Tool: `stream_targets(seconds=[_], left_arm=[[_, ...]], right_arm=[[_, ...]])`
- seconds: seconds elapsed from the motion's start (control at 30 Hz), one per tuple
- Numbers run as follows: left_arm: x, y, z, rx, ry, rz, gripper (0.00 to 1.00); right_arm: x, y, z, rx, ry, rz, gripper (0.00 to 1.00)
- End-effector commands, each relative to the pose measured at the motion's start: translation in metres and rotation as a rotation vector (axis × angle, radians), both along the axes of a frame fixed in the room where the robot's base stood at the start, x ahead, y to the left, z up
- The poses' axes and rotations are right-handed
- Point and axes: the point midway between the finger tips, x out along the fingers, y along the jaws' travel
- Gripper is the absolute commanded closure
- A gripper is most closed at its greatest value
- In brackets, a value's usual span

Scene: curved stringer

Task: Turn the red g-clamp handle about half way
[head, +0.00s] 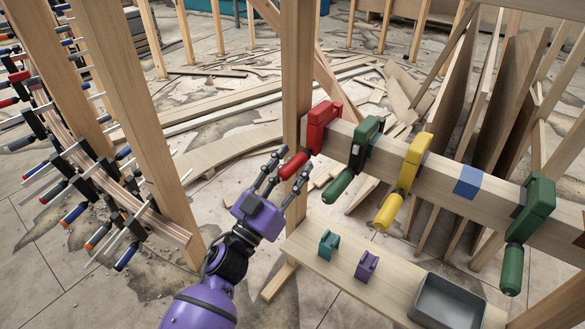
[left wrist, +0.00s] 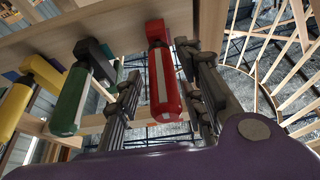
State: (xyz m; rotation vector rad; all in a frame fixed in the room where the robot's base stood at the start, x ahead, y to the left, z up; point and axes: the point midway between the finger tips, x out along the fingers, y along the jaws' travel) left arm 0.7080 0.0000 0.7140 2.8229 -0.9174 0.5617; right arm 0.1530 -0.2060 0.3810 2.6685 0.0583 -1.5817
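The red g-clamp (head: 322,120) is fixed on the wooden beam at its left end, beside the upright post. Its red handle (head: 292,166) points down and left; it also hangs in the middle of the left wrist view (left wrist: 164,82). My purple left gripper (head: 284,172) is open, with its dark fingers on either side of the handle. In the left wrist view my left gripper (left wrist: 165,95) shows a clear gap between the left finger and the handle; the right finger appears close to it. Contact cannot be told. My right gripper is not in view.
Along the beam (head: 440,181) sit a green clamp (head: 365,140), a yellow clamp (head: 408,175) and another green clamp (head: 530,215). A lower shelf (head: 335,285) holds small teal and purple clamps and a grey bin (head: 440,305). A clamped curved stringer (head: 95,170) stands left.

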Motion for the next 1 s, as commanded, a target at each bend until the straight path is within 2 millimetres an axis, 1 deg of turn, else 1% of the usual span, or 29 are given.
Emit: stream_targets(seconds=[0.07, 0.33, 0.77, 1.0], left_arm=[[-0.0002, 0.0, -0.0001, 0.0, 0.0, 0.0, 0.64], [-0.0004, 0.0001, -0.0002, 0.0, 0.0, 0.0, 0.99], [-0.0003, 0.0005, -0.0008, 0.031, -0.021, 0.0, 1.0], [-0.0003, 0.0009, -0.0004, 0.092, -0.066, -0.001, 1.0]], right_arm=[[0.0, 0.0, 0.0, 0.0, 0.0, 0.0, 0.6], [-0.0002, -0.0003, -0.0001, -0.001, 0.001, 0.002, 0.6], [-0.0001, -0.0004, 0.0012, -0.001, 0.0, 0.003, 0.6], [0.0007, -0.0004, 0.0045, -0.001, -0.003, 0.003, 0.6]])
